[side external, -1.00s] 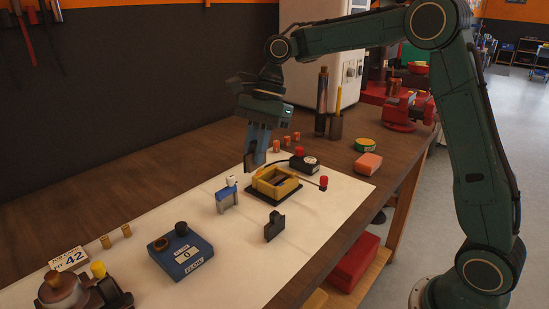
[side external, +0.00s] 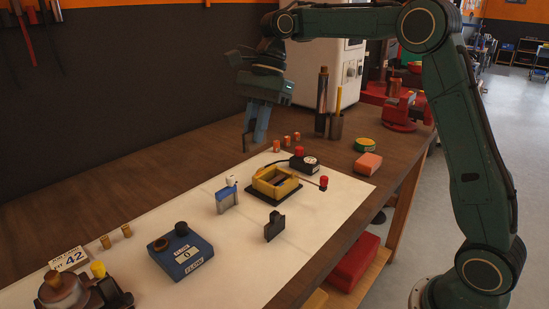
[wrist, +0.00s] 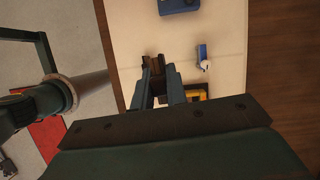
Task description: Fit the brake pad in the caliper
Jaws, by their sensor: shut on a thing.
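My gripper (side external: 254,138) hangs above the table behind the caliper, up and to its left in the side view. It is shut on a small dark plate, apparently a brake pad (side external: 246,142). The wrist view shows dark brown surfaces between my fingertips (wrist: 158,76); what belongs to the held pad there is hard to tell. The yellow caliper (side external: 263,187) sits on a dark base on the pale mat, its opening facing up. In the wrist view the caliper (wrist: 204,94) is partly hidden by my finger. A dark notched block (side external: 274,228) stands in front of it.
A blue block with a white top (side external: 228,200) stands left of the caliper. A black box with a red knob (side external: 304,163) and a red-tipped rod (side external: 323,184) are close to the caliper. A blue meter box (side external: 181,255) is front left. The pale mat (side external: 330,210) is clear at right.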

